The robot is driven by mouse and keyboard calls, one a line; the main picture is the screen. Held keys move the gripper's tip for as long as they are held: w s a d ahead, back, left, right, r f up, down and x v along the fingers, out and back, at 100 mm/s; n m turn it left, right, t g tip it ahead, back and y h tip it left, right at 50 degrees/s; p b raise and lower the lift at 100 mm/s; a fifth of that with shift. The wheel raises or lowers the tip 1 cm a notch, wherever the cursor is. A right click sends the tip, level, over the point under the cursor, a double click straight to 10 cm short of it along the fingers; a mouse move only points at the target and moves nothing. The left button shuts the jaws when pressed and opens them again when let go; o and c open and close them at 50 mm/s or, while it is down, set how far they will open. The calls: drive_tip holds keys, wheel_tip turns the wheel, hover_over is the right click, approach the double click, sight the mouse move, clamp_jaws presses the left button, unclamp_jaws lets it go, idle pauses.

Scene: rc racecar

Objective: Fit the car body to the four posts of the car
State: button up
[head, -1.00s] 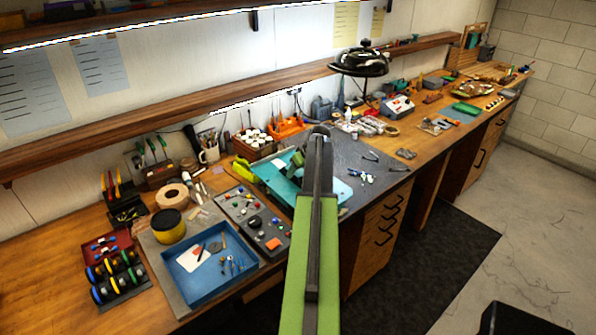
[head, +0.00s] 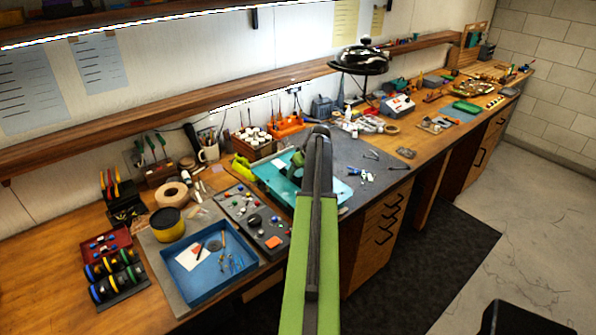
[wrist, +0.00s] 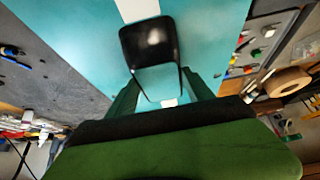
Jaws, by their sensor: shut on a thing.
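The car body (head: 272,172) is a large teal shell on the dark grey mat, partly hidden behind my arm. In the wrist view, its teal surface (wrist: 90,45) fills the middle, with a white stripe (wrist: 138,9) and a black glossy raised part (wrist: 147,42). My gripper (wrist: 163,92) has its dark green fingers on either side of the black part and is shut on the car body. It also shows in the head view (head: 297,168), mostly behind my arm. The car's chassis and four posts are not visible; I cannot tell whether the body touches anything beneath.
A blue tray (head: 208,265) and a grey parts tray (head: 250,215) lie left of the car body. A tape roll (head: 172,194) and a yellow-black tin (head: 168,224) stand further left. The mat (head: 385,160) has some free room at right, around small tools and bottles.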

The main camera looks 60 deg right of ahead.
drive_tip(key=shift+f+b, duration=1)
drive_tip(key=shift+f, duration=0.1)
drive_tip(key=o, duration=1.5)
drive_tip(key=shift+c, duration=0.2)
drive_tip(key=shift+r, duration=0.1)
drive_tip(key=p+v, duration=1.5)
drive_tip(key=v, duration=0.2)
drive_tip(key=shift+s, duration=0.15)
drive_tip(key=shift+r, duration=0.1)
